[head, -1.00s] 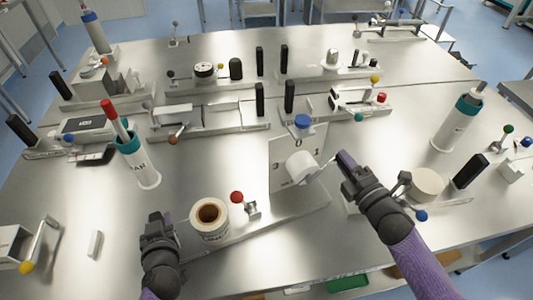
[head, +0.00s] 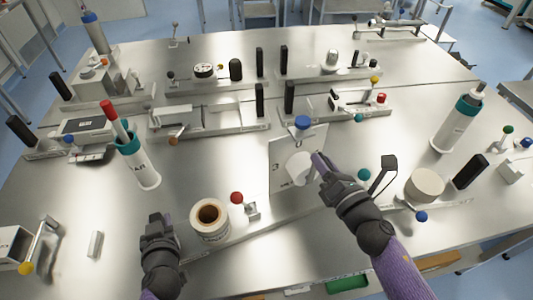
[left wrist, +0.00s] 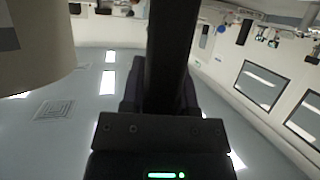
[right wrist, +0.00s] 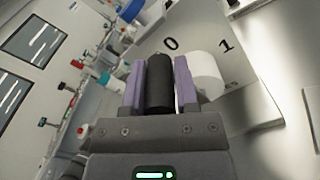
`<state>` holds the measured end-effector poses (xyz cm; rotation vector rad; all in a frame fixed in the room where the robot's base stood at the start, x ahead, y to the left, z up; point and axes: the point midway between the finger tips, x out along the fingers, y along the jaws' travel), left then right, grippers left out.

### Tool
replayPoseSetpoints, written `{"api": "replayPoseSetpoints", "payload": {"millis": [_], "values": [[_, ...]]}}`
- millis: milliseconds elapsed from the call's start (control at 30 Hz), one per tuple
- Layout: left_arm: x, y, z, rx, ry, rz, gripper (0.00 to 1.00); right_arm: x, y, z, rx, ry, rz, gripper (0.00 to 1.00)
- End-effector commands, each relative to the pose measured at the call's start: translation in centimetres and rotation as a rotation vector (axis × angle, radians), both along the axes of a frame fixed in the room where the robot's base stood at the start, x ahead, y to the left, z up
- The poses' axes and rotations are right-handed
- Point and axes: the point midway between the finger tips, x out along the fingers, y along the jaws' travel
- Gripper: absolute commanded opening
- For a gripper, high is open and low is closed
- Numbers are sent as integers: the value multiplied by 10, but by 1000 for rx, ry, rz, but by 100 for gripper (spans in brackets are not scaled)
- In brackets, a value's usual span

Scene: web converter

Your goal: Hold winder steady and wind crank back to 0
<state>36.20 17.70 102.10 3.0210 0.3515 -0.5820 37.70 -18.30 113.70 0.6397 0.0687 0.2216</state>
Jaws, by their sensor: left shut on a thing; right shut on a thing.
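The winder has an upright number plate (head: 283,180) with a white drum (head: 298,166) on its face. The digits 0 and 1 show on the plate in the right wrist view (right wrist: 200,45). My right gripper (head: 320,160) is shut on the crank's black grip (right wrist: 158,82), close to the drum's right side. My left gripper (head: 157,224) is shut on a black upright post (left wrist: 172,60) at the left end of the winder's base. The gripper hides most of that post in the head view. The crank arm and any pointer are largely hidden.
A paper roll (head: 209,232) and a red-knobbed lever (head: 237,198) stand between my grippers. A tall cylinder with a red-tipped stick (head: 142,172) is behind my left gripper. A cream disc (head: 426,184) and blue knob (head: 421,217) lie right of my right arm.

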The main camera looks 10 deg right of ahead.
Motion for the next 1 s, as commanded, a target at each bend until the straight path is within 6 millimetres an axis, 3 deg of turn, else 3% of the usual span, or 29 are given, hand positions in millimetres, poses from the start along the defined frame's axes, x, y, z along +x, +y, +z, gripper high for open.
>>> {"api": "replayPoseSetpoints", "payload": {"millis": [33, 700, 733, 867, 1000], "values": [[-6, -4, -10, -11, 23, -4, 0, -1, 5, -1, -6, -3, 9, 0], [-6, -4, -10, -12, 23, -4, 0, -3, 10, -3, -62, -12, 12, 0], [-6, -4, -10, -12, 23, -4, 0, -3, 10, -3, -61, -12, 12, 39], [-6, -4, -10, -12, 23, -4, 0, -3, 9, -3, -62, -11, 10, 67], [-6, -3, -10, -10, 23, -4, 0, -2, 8, -3, -64, -12, 6, 70]]}}
